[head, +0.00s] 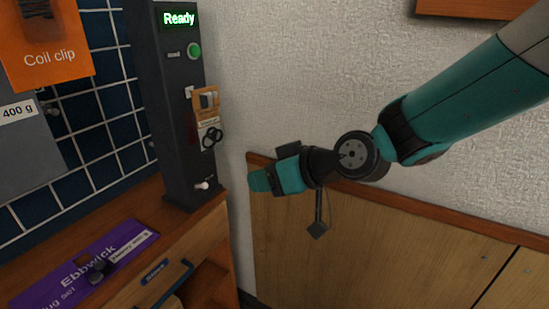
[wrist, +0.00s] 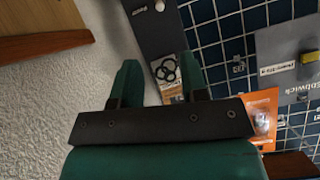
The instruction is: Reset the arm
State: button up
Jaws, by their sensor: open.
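My arm reaches in from the upper right in the head view. My gripper (head: 262,181) is teal and points left, in front of the wall and right of the dark column. In the wrist view its two green fingers (wrist: 160,84) stand apart with nothing held between them. The dark column (head: 181,125) carries a lit green "Ready" sign (head: 179,18), a green button (head: 194,50), an orange-tan part with a tag (head: 207,100) and a small white knob (head: 203,185) low down. The gripper does not touch the column in the head view.
A wooden bench (head: 215,235) holds a purple "Ebbwick" panel (head: 85,262) with a dark knob. An orange "Coil clip" card (head: 50,62) and a grey 400 g panel (head: 22,150) are before blue tiles (head: 107,120). Wood panelling (head: 370,245) lines the lower wall.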

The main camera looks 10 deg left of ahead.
jog(key=s+d+r+m+g+h, duration=0.2)
jog(key=s+d+h, duration=0.2)
jog(key=s+d, duration=0.7)
jog(key=s+d+r+m+g+h, duration=0.1)
jog(key=s+d+m+g+h, duration=0.15)
jog(key=s+d, duration=0.8)
notch_tip(320, 180, up, 17)
jog(key=p, duration=1.6)
jog(key=shift+d+f+h, duration=0.15)
jog(key=shift+d+h, duration=0.05)
jog(key=shift+h, duration=0.15)
